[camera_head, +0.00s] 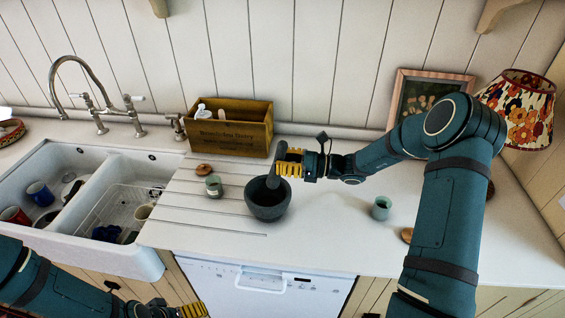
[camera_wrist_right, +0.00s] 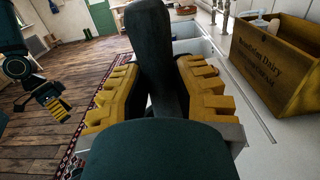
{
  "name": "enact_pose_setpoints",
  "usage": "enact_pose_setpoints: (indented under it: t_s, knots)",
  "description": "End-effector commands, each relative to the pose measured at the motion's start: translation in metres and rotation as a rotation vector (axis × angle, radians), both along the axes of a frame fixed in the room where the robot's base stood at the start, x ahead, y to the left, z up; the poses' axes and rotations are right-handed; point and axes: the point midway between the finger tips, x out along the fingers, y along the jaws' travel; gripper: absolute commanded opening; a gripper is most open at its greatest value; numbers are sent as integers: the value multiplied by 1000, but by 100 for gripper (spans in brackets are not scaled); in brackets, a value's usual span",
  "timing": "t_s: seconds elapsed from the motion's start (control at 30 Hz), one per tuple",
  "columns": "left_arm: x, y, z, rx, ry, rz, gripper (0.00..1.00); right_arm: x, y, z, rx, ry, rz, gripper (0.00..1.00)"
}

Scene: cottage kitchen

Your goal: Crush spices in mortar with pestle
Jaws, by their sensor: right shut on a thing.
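The dark stone mortar (camera_head: 266,205) stands upright on the white counter, left of my right arm. My right gripper (camera_head: 284,164) is shut on the dark pestle (camera_head: 277,172), which it holds with its lower end at or inside the mortar's mouth. The right wrist view also shows the pestle (camera_wrist_right: 153,60) between the yellow finger pads. Whether the pestle touches the mortar's bottom, and what lies inside, is hidden. A small jar (camera_head: 213,186) stands left of the mortar, and another (camera_head: 380,208) stands to the right. My left gripper (camera_head: 190,311) is low at the bottom edge, partly cut off.
A wooden crate (camera_head: 230,140) with bottles stands behind the mortar. A white double sink (camera_head: 75,165) with mugs lies left. A round wooden lid (camera_head: 203,169) lies near the left jar. A picture frame (camera_head: 398,100) and floral lamp (camera_head: 515,105) are at back right. Counter between mortar and right jar is clear.

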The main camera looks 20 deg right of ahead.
Motion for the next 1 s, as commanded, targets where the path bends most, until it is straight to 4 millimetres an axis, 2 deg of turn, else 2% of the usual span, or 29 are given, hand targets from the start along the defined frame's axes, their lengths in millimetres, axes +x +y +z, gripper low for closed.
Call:
enact_pose_setpoints:
  t_s: [0.1, 0.47, 0.7, 0.87, 1.0]
  knots:
    - [0, 0, 4, 0, 0, 0, 87, 1, 1, 6, 0, -1, 2, 0]
    - [0, 0, 5, 0, 0, 0, 87, 1, 1, 7, 0, -1, 2, 0]
    - [0, 0, 23, 0, 0, 0, 87, 1, 1, 33, 0, -4, 2, 0]
    - [0, 0, 18, 0, 0, 0, 87, 1, 1, 45, -1, -3, 3, 0]
    - [0, 0, 18, 0, 0, 0, 87, 1, 1, 46, 0, -1, 3, 0]
